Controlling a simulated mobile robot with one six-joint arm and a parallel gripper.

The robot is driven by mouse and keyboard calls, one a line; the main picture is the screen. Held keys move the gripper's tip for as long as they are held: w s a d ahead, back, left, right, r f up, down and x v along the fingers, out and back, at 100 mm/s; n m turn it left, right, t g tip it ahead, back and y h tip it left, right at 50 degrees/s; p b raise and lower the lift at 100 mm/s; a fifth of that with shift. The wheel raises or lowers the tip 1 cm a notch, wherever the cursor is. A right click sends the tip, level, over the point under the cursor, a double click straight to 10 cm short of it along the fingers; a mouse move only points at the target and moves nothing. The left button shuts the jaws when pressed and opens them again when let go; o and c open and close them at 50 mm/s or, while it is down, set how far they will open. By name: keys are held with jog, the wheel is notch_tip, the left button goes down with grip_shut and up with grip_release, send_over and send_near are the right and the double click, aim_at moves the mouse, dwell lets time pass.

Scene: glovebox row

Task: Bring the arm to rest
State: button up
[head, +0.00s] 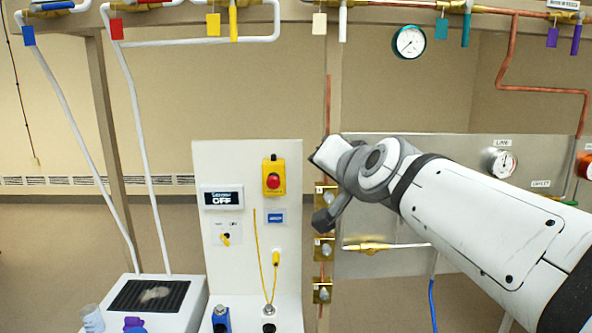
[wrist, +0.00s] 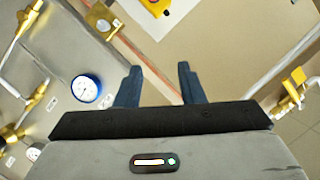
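My arm (head: 480,215) reaches in from the right edge of the head view, its wrist end in front of the gap between the white control panel and the metal gauge panel. My gripper (wrist: 158,68) shows in the wrist view with its two dark fingers apart and nothing between them. In the head view the fingers are mostly hidden by the wrist, so their distance to the brass fittings behind cannot be told.
A white control panel (head: 212,265) with a red stop button (head: 273,181) and a display reading OFF (head: 222,198) stands left of the arm. Brass fittings (head: 322,291) and a metal gauge panel (head: 385,262) are close behind it. Pipes with coloured tags run above.

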jog(key=s+d+f+n+g+h, duration=0.1)
jog(key=s+d+f+g, duration=0.2)
jog(key=s+f, duration=0.4)
jog(key=s+d+f+n+g+h, duration=0.1)
jog(key=s+d+f+n+g, duration=0.1)
jog(key=s+f, duration=0.5)
jog(key=s+d+f+n+g+h+b, duration=0.1)
jog(key=s+d+f+g, duration=0.3)
jog(key=f, duration=1.2)
jog(key=s+n+g+h, duration=0.1)
jog(key=s+g, duration=0.1)
jog(key=shift+s, duration=0.4)
jog(key=shift+d, duration=0.1)
